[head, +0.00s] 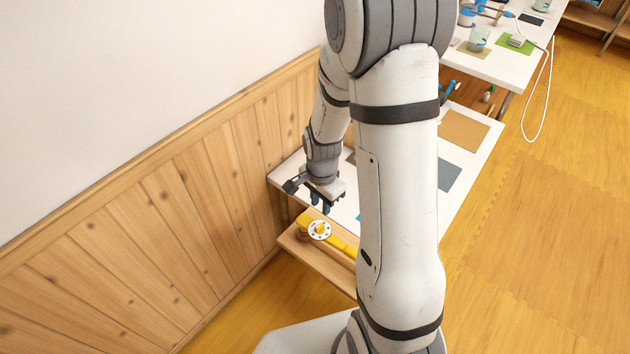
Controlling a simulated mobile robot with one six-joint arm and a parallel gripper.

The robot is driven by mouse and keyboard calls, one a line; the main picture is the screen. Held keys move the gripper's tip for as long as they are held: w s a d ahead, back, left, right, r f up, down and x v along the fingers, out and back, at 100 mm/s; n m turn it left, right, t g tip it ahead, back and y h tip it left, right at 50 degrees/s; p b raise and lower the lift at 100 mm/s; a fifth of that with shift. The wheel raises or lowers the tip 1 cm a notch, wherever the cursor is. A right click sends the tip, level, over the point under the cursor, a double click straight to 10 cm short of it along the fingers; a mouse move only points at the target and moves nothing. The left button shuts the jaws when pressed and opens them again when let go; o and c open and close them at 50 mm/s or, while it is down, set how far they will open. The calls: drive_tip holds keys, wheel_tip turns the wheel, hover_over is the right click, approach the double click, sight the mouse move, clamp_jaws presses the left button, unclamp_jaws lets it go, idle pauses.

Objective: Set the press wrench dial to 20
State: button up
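A round white dial (319,230) with dark marks and a yellow centre sits on a yellow bar (343,245), at the front of the white table near the wooden wall. Its numbers are too small to read. I take this to be the press wrench dial. My gripper (321,208) points down just above and behind the dial in the picture, apart from it. Its dark fingers look small, and I cannot tell how far apart they are. Part of the yellow bar is hidden behind my arm.
The white table (476,188) holds a brown mat (464,130) and a grey mat (449,175). A wooden shelf (297,246) juts out below its front edge. The wooden wall panel (150,230) stands close on the left. A second table (490,65) with jars is at the back right.

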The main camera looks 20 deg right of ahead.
sight(320, 225)
drive_tip(key=shift+m, duration=0.3)
drive_tip(key=shift+w+f+b, duration=0.2)
drive_tip(key=shift+f+b, duration=3.05)
drive_tip(key=shift+f, duration=1.5)
